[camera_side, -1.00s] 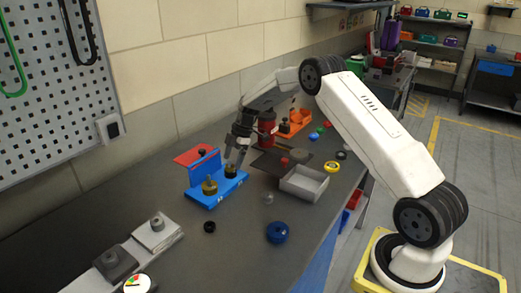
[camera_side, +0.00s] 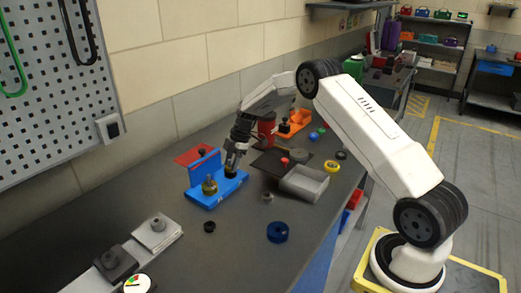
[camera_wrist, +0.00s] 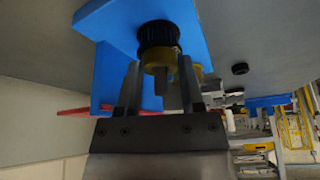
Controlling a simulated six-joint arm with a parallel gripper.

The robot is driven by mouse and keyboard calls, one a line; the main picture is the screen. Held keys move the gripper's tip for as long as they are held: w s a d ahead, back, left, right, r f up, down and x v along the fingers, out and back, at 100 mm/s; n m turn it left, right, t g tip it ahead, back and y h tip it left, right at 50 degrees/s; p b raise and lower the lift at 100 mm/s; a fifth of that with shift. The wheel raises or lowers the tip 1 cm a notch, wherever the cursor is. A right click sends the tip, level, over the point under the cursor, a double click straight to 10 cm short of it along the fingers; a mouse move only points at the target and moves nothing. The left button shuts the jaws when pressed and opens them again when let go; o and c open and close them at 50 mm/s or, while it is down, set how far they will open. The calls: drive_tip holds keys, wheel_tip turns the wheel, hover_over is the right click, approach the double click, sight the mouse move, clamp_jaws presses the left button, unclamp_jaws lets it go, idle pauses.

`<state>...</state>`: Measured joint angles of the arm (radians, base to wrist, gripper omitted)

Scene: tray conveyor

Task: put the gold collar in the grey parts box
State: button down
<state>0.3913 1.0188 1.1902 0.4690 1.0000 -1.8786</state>
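A blue fixture (camera_side: 232,187) stands on the bench with two upright pieces on it. In the wrist view the nearer piece has a gold collar (camera_wrist: 158,57) against a black knurled part (camera_wrist: 157,33), with a grey peg end showing. Another gold part (camera_side: 209,187) is on the fixture's front end; it is partly hidden behind a finger in the wrist view. My gripper (camera_wrist: 159,75) is open, its fingers on either side of the nearer piece with gaps showing. In the side view my gripper (camera_side: 231,168) is low over the rear piece. The grey parts box (camera_side: 298,189) is right of the fixture; its inside looks empty.
A red plate (camera_side: 190,157) is behind the fixture. A black ring (camera_side: 209,227), a small grey part (camera_side: 267,197) and a blue round part (camera_side: 277,232) lie in front. A yellow ring (camera_side: 331,166) is beyond the box, a red cylinder (camera_side: 267,132) behind my gripper.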

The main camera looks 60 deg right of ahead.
drive_tip(key=shift+r, duration=0.1)
wheel_tip(320, 180, up, 10)
idle(0.9)
idle(0.5)
drive_tip(key=s+d, duration=0.2)
drive_tip(key=s, duration=1.5)
drive_tip(key=s+d+f, duration=0.1)
drive_tip(key=s, duration=1.6)
drive_tip(key=shift+d, duration=0.4)
drive_tip(key=shift+f, duration=0.15)
